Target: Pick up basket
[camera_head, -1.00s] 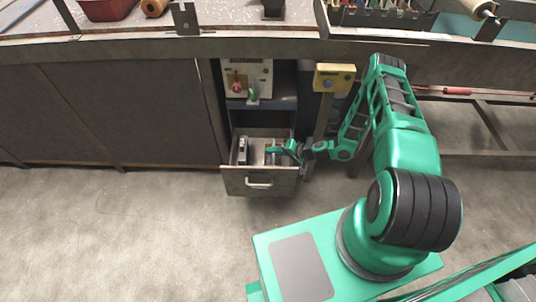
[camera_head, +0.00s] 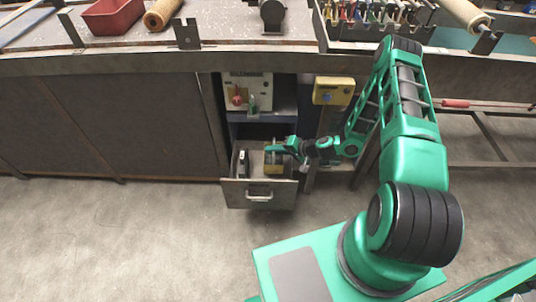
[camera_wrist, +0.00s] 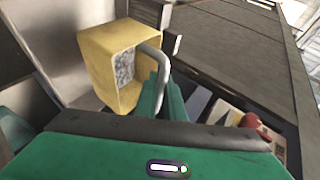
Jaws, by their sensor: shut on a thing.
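The basket is a yellow box-like container (camera_wrist: 107,55) with a bent grey metal handle and a rough grey inside. In the wrist view it hangs tilted ahead of my gripper (camera_wrist: 160,97). The green fingers are shut on the handle. In the head view the basket shows small and yellow (camera_head: 273,169) below my gripper (camera_head: 272,148), over the right part of an open drawer (camera_head: 258,195). Whether its bottom is clear of the drawer floor cannot be told.
A cabinet with a red-knobbed control panel (camera_head: 237,98) stands behind the drawer. A yellow box on a post (camera_head: 333,91) is close to my forearm. The workbench (camera_head: 150,62) overhangs above. Tools or parts lie beside the basket in the wrist view. Floor at left is clear.

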